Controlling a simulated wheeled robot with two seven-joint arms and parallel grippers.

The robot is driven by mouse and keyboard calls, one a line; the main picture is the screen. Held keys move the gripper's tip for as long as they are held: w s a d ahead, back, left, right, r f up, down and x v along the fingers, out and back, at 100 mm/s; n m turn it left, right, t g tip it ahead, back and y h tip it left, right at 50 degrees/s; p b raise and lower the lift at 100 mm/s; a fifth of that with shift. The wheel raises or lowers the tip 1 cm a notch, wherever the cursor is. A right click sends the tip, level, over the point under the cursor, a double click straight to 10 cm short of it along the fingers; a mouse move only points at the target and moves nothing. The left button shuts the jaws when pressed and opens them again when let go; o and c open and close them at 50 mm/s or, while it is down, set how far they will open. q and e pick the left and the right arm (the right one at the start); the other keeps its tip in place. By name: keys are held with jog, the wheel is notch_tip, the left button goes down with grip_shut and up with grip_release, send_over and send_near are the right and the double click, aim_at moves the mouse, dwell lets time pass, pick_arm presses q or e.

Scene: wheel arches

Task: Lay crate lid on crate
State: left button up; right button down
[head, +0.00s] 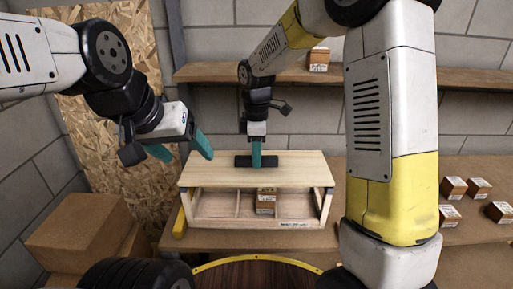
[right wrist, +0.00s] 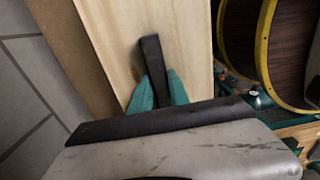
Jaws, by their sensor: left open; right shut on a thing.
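The crate lid (head: 215,171) is a pale wooden board with a black bar handle (head: 241,161). My right gripper (head: 257,163) is shut on that handle from above; the right wrist view shows its teal fingers (right wrist: 160,88) on either side of the handle (right wrist: 152,58). The lid is level over the crate (head: 240,223), an open wooden box with dividers. Compartments show below the lid's front edge; I cannot tell whether lid and crate touch at the back. My left gripper (head: 181,149) is open and empty, left of the handle, above the lid's left rear.
A small brown carton (head: 265,202) sits in a crate compartment. Cardboard boxes (head: 80,226) stand at the left. Several small cartons (head: 453,187) are on the table at the right. A shelf (head: 215,72) runs along the back wall. A round yellow-rimmed top (head: 258,262) is in front.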

jog(key=shift+f, duration=0.15)
jog(key=c, duration=1.2)
grip_release()
jog(key=shift+o, duration=0.2)
notch_tip(320, 180, up, 7)
jog(key=shift+r, duration=0.2)
jog(key=s+d+r+m+t+y, duration=0.1)
jog(key=s+d+r+m+t, duration=0.2)
jog(key=s+d+m, duration=0.4)
jog(key=s+d+r+m+t+y, duration=0.1)
jog(key=s+d+r+m+t, duration=0.2)
jog(key=s+d+m, duration=0.4)
jog(key=s+r+m, duration=0.1)
jog(key=s+m, duration=0.2)
jog(key=s, duration=0.2)
jog(key=shift+s+r, duration=0.15)
jog(key=shift+s, duration=0.15)
